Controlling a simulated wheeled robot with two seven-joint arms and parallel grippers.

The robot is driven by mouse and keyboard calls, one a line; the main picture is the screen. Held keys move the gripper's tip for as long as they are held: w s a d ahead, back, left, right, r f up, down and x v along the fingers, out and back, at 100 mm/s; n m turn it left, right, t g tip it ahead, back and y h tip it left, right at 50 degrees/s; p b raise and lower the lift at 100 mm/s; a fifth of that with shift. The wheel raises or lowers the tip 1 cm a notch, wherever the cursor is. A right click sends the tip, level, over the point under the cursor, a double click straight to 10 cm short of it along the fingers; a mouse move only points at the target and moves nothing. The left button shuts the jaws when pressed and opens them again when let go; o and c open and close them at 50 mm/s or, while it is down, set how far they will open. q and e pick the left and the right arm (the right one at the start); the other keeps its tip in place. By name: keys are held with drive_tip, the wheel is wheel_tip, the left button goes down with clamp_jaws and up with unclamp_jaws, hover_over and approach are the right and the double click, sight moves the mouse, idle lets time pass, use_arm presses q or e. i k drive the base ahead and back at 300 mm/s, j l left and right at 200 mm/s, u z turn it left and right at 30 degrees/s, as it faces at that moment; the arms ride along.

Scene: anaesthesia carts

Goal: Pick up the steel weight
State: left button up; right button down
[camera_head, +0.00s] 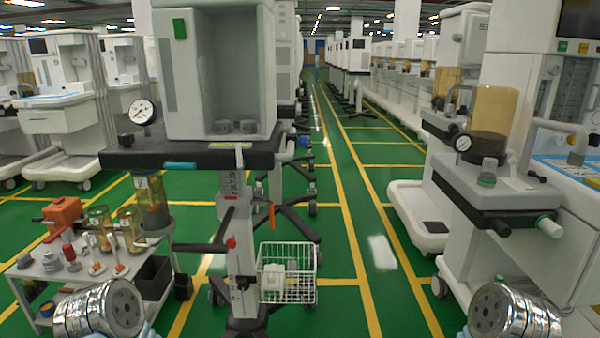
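I cannot say for certain which thing is the steel weight. A small grey metallic piece (50,262) stands on the top of a low white table (40,283) at the left, and it looks most like a weight. A smaller grey piece (25,259) stands just left of it. Two grey round pieces (236,127) sit on the floor of the open white cabinet in the middle. Chrome links of my two arms show at the bottom left and bottom right corners. Neither gripper's fingers show.
The table also holds an orange case (63,215), amber canisters (130,226) and a red-topped piece (68,250). A dark bin (154,277) stands beside it. A wheeled stand with a white wire basket (287,289) is in the middle. The green aisle right of it is clear.

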sight(51, 262)
drive_tip(key=u, duration=1.6)
drive_tip(key=z, duration=0.6)
drive_tip(key=i+j+z, duration=0.2)
drive_tip(key=z, duration=0.15)
drive_tip(key=i+j+z, duration=0.1)
drive_tip(key=j+z, duration=0.65)
drive_tip(key=i+j, duration=0.05)
drive_tip(key=j, duration=0.05)
